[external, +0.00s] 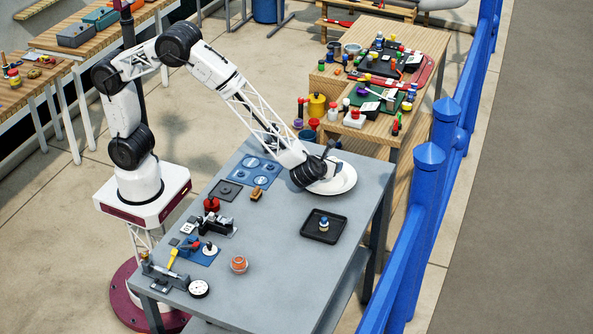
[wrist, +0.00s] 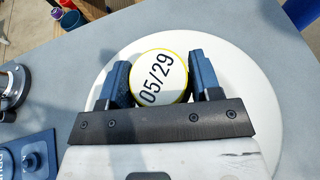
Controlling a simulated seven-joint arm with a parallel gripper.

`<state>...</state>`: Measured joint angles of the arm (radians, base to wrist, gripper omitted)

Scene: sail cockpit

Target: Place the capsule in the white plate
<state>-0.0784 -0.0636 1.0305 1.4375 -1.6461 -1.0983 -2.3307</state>
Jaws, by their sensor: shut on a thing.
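In the wrist view my gripper (wrist: 158,82) is shut on a round capsule (wrist: 158,76) with a white top, a yellow rim and the marking "05/29". The white plate (wrist: 255,110) lies directly beneath it on the grey table. In the external view the white plate (external: 342,184) is at the table's far edge, and my gripper (external: 328,164) is over its left part. The capsule is hidden there by the gripper. I cannot tell whether the capsule touches the plate.
A black tray (external: 309,234) holding a small blue and white piece stands in front of the plate. A blue panel (external: 253,171) and a dark square plate (external: 226,190) lie left of the gripper. An orange cup (external: 239,265) and a gauge (external: 199,289) are nearer the front.

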